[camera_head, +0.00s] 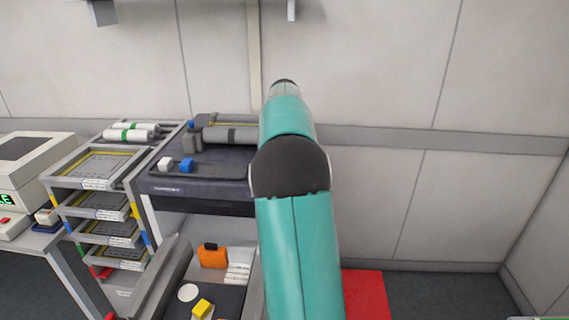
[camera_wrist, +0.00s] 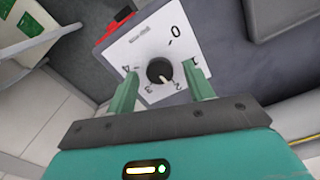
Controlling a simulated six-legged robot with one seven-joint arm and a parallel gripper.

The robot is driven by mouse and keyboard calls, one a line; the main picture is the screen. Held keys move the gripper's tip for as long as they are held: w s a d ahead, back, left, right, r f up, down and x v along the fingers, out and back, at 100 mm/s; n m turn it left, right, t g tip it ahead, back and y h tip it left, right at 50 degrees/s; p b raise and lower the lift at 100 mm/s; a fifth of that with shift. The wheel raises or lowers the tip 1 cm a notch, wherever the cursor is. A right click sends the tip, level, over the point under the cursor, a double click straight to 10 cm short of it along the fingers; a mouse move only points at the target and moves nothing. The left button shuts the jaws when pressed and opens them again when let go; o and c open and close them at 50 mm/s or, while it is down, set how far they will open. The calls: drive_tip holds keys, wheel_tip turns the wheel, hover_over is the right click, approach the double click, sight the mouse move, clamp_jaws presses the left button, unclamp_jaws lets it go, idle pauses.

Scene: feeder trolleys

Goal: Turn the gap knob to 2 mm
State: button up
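The gap knob (camera_wrist: 159,69) is a round black knob on a white dial plate (camera_wrist: 142,45) marked with digits from 0 to 4. A small pale pointer mark on the knob faces the lower right, about toward the 2; its exact reading is hard to tell. My gripper (camera_wrist: 160,70) is open, with one green finger on each side of the knob. White plate shows between the knob and each finger in the wrist view. The finger depth relative to the knob is unclear. In the head view my arm hides the knob and the gripper.
A dark-topped trolley (camera_head: 200,187) carries grey rolls and small blue and white blocks. Left of it stand a rack of trays (camera_head: 95,165) and a pale machine (camera_head: 35,165). An orange item (camera_head: 212,256) and a yellow block (camera_head: 202,308) lie below. A red surface (camera_head: 366,294) is right of my arm.

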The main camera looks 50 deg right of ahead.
wheel_tip(320, 180, up, 14)
idle(0.6)
idle(0.5)
